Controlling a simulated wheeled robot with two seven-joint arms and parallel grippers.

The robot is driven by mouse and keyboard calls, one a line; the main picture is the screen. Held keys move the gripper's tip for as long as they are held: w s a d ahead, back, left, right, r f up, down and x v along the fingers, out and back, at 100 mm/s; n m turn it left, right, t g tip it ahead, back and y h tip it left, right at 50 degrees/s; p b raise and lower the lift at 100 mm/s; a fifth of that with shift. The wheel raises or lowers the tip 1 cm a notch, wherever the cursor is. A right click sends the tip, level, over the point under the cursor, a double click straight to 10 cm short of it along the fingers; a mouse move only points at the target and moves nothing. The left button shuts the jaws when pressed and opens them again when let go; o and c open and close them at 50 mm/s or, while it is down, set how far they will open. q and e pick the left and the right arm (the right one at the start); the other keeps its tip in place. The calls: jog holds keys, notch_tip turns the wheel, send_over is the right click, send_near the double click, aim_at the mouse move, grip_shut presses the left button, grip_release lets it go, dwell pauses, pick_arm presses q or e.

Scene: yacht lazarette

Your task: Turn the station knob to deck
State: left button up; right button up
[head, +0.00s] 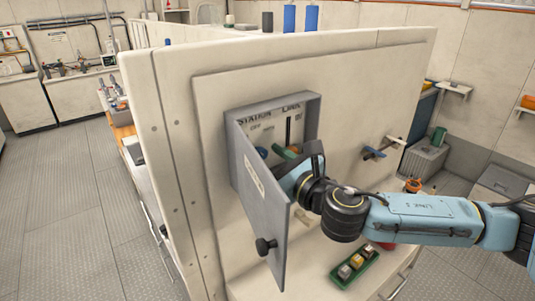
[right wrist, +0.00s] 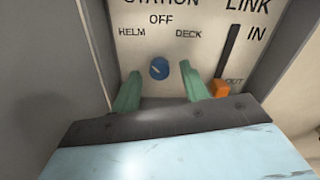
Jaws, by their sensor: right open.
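The blue station knob (right wrist: 159,69) is on the pale panel inside an open grey box (head: 314,112). HELM is printed left of it, OFF above and DECK right. Its light pointer mark slants up-left, on the HELM side of OFF. The knob also shows in the head view (head: 262,152), partly covered. My right gripper (right wrist: 161,92) reaches into the box, its green fingers open on either side below the knob, with gaps. No contact with the knob is visible. In the head view the right gripper (head: 284,155) is partly hidden by the box door. My left gripper is out of view.
The box door (head: 258,200) with a black pull (head: 265,246) stands open beside my right wrist. An orange slider handle (right wrist: 221,88) sits by OUT, close to the right finger. A green tray (head: 355,269) lies on the bench below. A blue-handled valve (head: 374,153) is on the wall right.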

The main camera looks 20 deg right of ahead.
jog(key=shift+w+a, duration=0.2)
jog(key=shift+w, duration=0.3)
grip_shut()
